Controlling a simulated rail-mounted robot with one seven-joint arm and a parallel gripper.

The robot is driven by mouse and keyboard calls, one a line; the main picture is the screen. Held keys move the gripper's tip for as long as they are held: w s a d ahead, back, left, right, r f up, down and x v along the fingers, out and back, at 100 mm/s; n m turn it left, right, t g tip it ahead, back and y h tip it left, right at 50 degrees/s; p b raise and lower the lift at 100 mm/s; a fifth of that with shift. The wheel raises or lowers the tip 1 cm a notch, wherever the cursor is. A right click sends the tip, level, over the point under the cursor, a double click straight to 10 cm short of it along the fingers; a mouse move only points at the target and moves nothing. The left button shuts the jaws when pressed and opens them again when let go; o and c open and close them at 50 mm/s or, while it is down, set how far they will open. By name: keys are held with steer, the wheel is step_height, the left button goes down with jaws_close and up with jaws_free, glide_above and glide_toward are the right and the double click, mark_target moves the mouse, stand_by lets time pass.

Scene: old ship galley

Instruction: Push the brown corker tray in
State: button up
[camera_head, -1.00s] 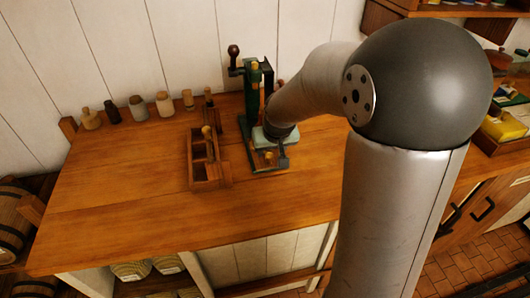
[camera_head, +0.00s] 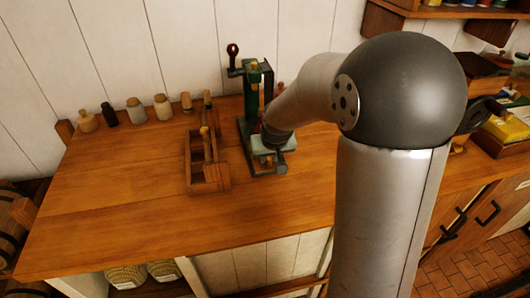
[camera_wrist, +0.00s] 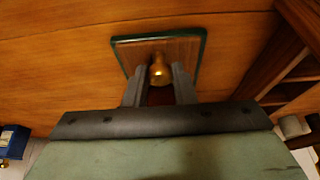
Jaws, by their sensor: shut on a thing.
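The corker (camera_head: 249,102) is a green upright stand with a dark lever, at the back of the wooden counter. In the wrist view, its brown tray (camera_wrist: 190,50) is a wooden plate with a dark green edge and a brass knob (camera_wrist: 158,70). My gripper (camera_wrist: 158,82) has its fingers on either side of the knob and is shut on it. In the head view, my gripper (camera_head: 275,149) is low at the front of the corker and hides most of the tray; how far the tray sticks out cannot be told.
A wooden rack (camera_head: 208,176) stands close to the left of the corker. Several small bottles and stoppers (camera_head: 137,110) line the back wall. The counter's front left (camera_head: 120,215) is clear. A yellow item (camera_head: 503,130) sits in a box at the right.

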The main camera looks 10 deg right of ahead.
steer(key=shift+w+p, duration=0.55)
steer(key=shift+w, duration=4.75)
steer(key=shift+r, duration=0.1)
steer(key=o, duration=0.9)
steer(key=shift+w, duration=0.1)
steer(key=shift+r+p, duration=1.95)
steer(key=shift+r, duration=1.5)
